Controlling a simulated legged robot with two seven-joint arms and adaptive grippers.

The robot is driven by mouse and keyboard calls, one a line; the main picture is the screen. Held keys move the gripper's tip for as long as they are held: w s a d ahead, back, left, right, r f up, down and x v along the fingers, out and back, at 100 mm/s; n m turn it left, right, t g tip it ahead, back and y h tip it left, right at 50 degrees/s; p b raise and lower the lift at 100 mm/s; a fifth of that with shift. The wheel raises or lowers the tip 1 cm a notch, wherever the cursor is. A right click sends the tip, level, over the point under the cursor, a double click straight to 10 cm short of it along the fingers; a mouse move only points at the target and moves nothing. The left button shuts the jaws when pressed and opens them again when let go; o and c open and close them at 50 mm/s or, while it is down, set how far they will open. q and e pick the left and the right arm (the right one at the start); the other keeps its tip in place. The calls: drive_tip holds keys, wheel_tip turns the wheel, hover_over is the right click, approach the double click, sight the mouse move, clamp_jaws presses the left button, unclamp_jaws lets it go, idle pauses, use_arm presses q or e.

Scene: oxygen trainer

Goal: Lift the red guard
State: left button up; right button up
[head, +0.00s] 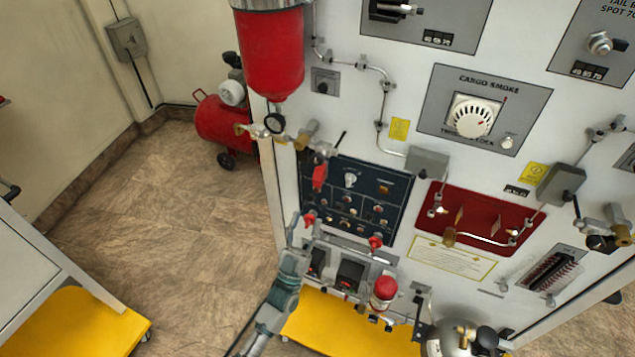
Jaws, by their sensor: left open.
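A small red guard (319,176) sits at the upper left of the dark blue switch panel (400,184) on the white trainer wall. It looks upright against the panel. My left gripper (306,222) is open, with its arm coming up from the bottom of the head view. Its fingertips are below the red guard, by the panel's lower left corner and close to a small red knob (309,219). I cannot tell whether they touch that knob. The gripper appears apart from the guard. My right gripper is not in view.
A red cylinder (270,55) and brass fittings (306,135) stick out above the panel. Another red knob (375,242) and a red-capped part (384,288) project below it. A red compressor (212,120) stands on the floor behind.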

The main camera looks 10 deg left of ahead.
sight(317, 186)
use_arm(q)
drive_tip(key=p+x, duration=0.1)
drive_tip(key=x, duration=1)
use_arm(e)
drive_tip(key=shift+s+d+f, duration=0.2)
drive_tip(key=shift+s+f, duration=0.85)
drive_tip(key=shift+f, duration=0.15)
use_arm(q)
drive_tip(key=shift+c, duration=0.3)
clamp_jaws()
